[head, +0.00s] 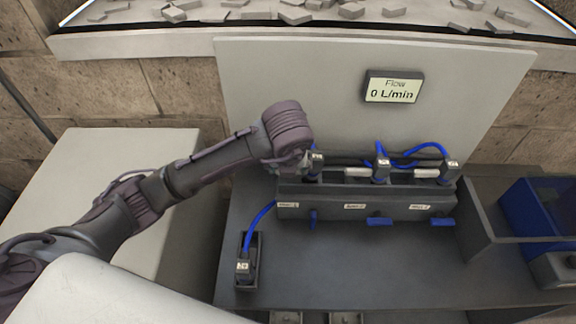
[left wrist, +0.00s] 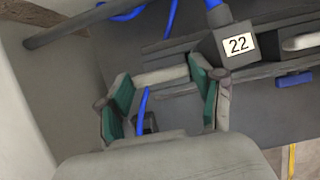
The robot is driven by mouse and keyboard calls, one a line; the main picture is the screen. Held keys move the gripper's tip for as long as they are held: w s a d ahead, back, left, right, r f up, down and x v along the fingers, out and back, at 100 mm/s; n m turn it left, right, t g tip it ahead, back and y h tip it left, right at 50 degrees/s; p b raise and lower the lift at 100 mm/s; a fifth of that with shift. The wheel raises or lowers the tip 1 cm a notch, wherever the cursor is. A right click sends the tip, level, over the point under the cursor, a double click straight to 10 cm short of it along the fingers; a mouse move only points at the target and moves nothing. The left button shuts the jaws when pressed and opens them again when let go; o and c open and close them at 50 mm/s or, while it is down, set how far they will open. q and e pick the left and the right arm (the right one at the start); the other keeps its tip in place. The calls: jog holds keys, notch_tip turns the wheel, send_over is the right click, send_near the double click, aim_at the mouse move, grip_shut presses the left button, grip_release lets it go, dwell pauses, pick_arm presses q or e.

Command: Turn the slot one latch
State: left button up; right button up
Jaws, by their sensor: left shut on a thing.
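The dark manifold (head: 366,207) stands on the grey bench with three labelled slots. My left gripper (head: 302,163) is at its left end, at slot one. In the left wrist view its green-padded fingers (left wrist: 162,92) are shut on the pale bar of the slot one latch (left wrist: 160,77), one pad at each end. In the head view the gripper hides this latch. Pale latches at slot two (head: 357,172) and slot three (head: 427,173) lie lengthwise along the manifold. A connector marked 22 (left wrist: 238,44) is seated beside the held latch. My right gripper is out of view.
Blue hoses (head: 428,149) loop behind the manifold. A hosed connector (head: 243,267) stands in a holder (head: 249,282) at front left. The flow display (head: 393,88) reads 0 L/min. A blue bin (head: 530,210) stands right. The bench before the manifold is mostly clear.

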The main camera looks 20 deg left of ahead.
pick_arm(q)
jog(key=o, duration=1.1)
jog(key=shift+o, duration=0.2)
jog(key=v, duration=0.7)
jog(key=shift+r, duration=0.4)
jog(key=shift+s, duration=0.15)
